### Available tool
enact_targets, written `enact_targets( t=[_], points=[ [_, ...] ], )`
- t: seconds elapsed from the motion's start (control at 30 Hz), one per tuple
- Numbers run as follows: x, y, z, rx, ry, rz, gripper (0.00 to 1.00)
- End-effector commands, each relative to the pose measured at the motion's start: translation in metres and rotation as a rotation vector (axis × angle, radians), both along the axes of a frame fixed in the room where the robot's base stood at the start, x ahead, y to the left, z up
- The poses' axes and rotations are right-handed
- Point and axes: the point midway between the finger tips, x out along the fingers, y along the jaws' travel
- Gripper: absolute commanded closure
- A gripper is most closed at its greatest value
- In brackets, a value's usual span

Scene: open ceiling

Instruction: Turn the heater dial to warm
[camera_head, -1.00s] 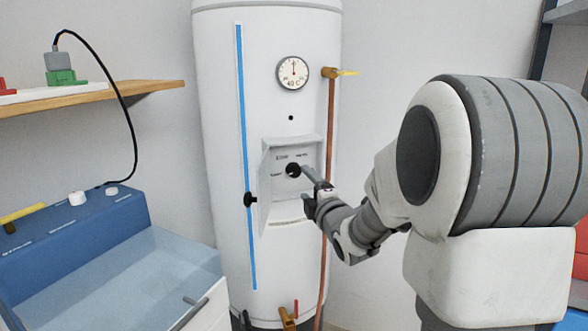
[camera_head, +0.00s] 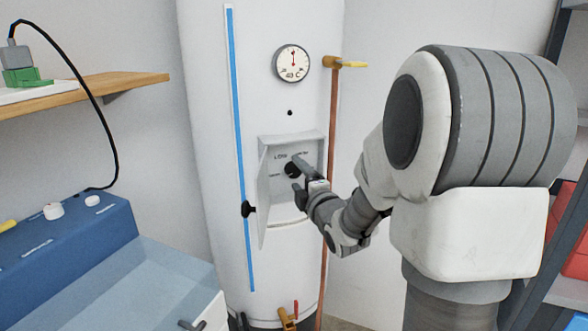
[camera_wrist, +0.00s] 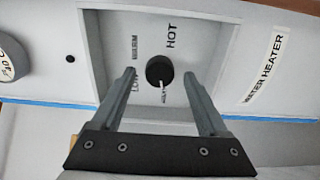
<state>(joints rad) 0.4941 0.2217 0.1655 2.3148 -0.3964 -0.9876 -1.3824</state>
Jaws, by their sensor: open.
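The white water heater (camera_head: 200,120) stands in the middle of the head view, with a small recessed panel (camera_head: 313,152) whose door (camera_head: 263,200) hangs open to the left. Inside is the round black dial (camera_wrist: 160,70). In the wrist view, LOW, WARM (camera_wrist: 135,47) and HOT (camera_wrist: 171,33) are printed around it. A white mark on the dial points toward the bottom of that picture, near a small word I cannot read. My gripper (camera_head: 297,180) is open at the panel. In the wrist view its fingers appear either side of the dial; contact is not clear.
A round temperature gauge (camera_head: 292,63) is above the panel. A copper pipe (camera_head: 329,165) with a yellow-handled valve runs down on the right. A blue-and-white unit (camera_head: 75,235) and wooden shelf (camera_head: 125,83) stand left.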

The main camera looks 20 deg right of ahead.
Motion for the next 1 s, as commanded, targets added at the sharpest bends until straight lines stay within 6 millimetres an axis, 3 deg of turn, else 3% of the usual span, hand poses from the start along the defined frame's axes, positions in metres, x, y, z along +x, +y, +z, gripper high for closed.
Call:
enact_targets(
  t=[0.53, 0.9, 1.0],
  points=[
    [-0.0019, 0.0001, 0.0001, 0.000, 0.000, 0.000, 0.23],
    [-0.0019, 0.0001, 0.0002, 0.000, 0.000, 0.000, 0.88],
    [-0.0019, 0.0001, 0.0002, 0.000, -0.001, 0.000, 1.00]
  ],
)
